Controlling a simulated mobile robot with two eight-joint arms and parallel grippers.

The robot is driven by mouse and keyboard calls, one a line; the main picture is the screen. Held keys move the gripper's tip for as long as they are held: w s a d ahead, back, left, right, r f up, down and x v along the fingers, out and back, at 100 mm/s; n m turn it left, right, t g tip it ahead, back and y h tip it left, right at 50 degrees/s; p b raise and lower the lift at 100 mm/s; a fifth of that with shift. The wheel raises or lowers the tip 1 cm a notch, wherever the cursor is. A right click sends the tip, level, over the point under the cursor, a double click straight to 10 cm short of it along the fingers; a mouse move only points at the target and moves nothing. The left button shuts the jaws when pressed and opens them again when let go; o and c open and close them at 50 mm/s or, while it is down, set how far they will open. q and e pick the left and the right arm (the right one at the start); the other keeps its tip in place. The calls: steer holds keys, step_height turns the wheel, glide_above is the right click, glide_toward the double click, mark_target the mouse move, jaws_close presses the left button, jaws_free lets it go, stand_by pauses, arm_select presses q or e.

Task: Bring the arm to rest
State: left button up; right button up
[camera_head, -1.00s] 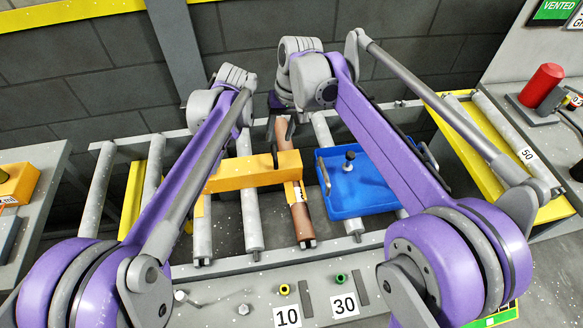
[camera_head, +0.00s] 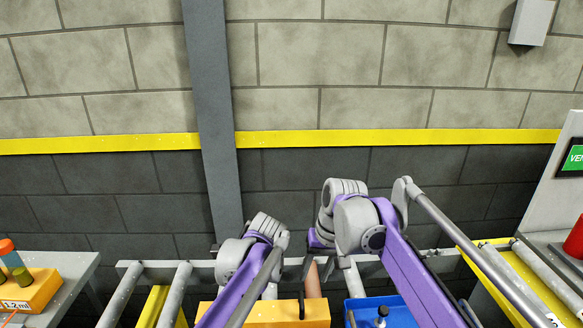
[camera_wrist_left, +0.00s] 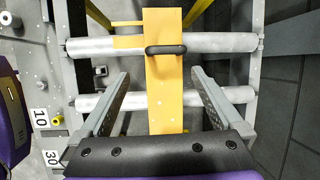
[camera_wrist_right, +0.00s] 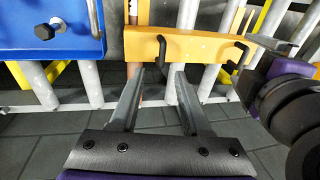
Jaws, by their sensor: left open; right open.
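My right gripper (camera_head: 332,268) is in the lower middle of the head view, above the conveyor's far side. In the right wrist view its two fingers (camera_wrist_right: 160,76) stand apart with nothing between them, short of the orange block's edge. My left arm (camera_head: 250,262) shows in the head view, but its fingertips are hidden behind its links. In the left wrist view the left fingers (camera_wrist_left: 157,75) are wide apart, either side of the orange block (camera_wrist_left: 165,95) in the picture; I see no contact. The block's dark handle (camera_wrist_left: 166,50) lies beyond the fingertips.
A blue tray (camera_head: 398,309) with a dark knob (camera_head: 382,312) lies right of the orange block on the roller conveyor. A brown roller (camera_head: 313,282) shows behind the block. A wall with a dark post (camera_head: 212,110) stands behind.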

arm_select(q)
steer(key=s+a+f+n+t+h, duration=0.2)
steer(key=s+n, duration=0.6)
steer(key=s, duration=0.4)
steer(key=s+a+f+n+t+h, duration=0.2)
steer(key=s+a+f+n, duration=0.2)
steer(key=s+n, duration=0.5)
steer(key=s+f, duration=0.1)
steer(key=s, duration=0.2)
steer(key=shift+s+a+t, duration=0.2)
steer(key=shift+s+t, duration=0.1)
steer(key=shift+s, duration=0.05)
arm_select(e)
steer(key=s+d+f+t, duration=0.1)
steer(key=s+d+f, duration=0.2)
steer(key=s, duration=0.5)
steer(key=s+d+f+t+h, duration=0.1)
steer(key=s+d+f+t, duration=0.1)
steer(key=s+d+f, duration=0.2)
steer(key=s+d+f+t+h, duration=0.1)
steer(key=s+d+f, duration=0.2)
steer(key=s+f, duration=0.4)
steer(key=s, duration=0.5)
steer(key=shift+s+d+f+t, duration=0.15)
steer(key=shift+s+d+t, duration=0.05)
steer(key=shift+s+t, duration=0.15)
